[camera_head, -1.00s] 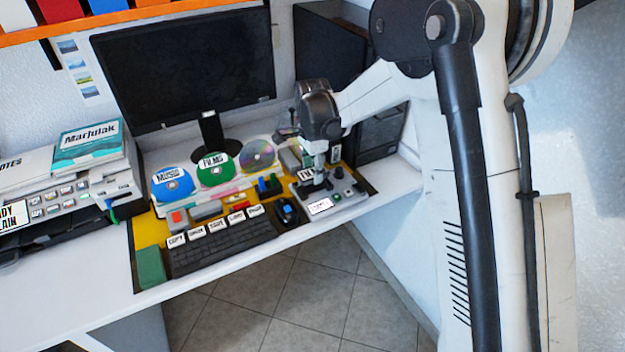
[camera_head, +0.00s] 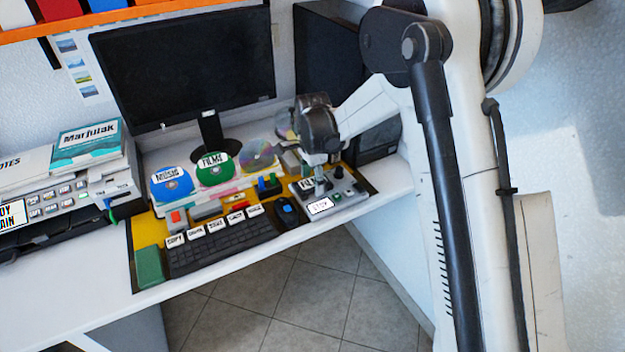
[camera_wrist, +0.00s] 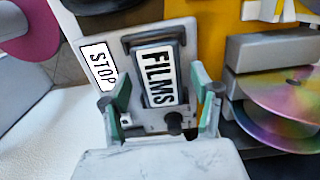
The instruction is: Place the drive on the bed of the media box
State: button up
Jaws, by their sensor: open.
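The drive (camera_wrist: 159,78), a dark block with a white FILMS label, lies on the grey media box, its label facing up; it also shows in the head view (camera_head: 308,183). My gripper (camera_wrist: 162,97) is open, with one green-padded finger on each side of the drive's near end. In the head view my gripper (camera_head: 320,187) is low over the media box (camera_head: 344,197). The box carries a STOP label (camera_wrist: 98,66) beside the drive. The drive's near end and the bed under it are partly hidden, so its exact seating cannot be told.
A keyboard (camera_head: 222,240) and a mouse (camera_head: 287,212) are left of the box on the yellow mat. Shiny discs (camera_wrist: 280,100) are close to my gripper's right. The monitor (camera_head: 185,65) stands at the back.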

aim_at(313, 181)
jog(key=shift+r, duration=0.15)
notch_tip(313, 181, up, 12)
jog(key=p, duration=0.2)
jog(key=s+d+r+n+t, duration=0.2)
jog(key=s+d+r+n, duration=0.1)
jog(key=s+d+r, duration=0.5)
jog(key=s+d+r+n+t, duration=0.2)
jog(key=s+d+n, duration=0.2)
jog(key=s, duration=0.8)
jog(key=s+d+r+n+t, duration=0.1)
jog(key=s+d+n+t, duration=0.2)
jog(key=s+d+n, duration=0.2)
jog(key=s+d, duration=0.3)
jog(key=s, duration=0.4)
jog(key=shift+s+r, duration=0.25)
jog(key=shift+r, duration=0.15)
dwell(0.8)
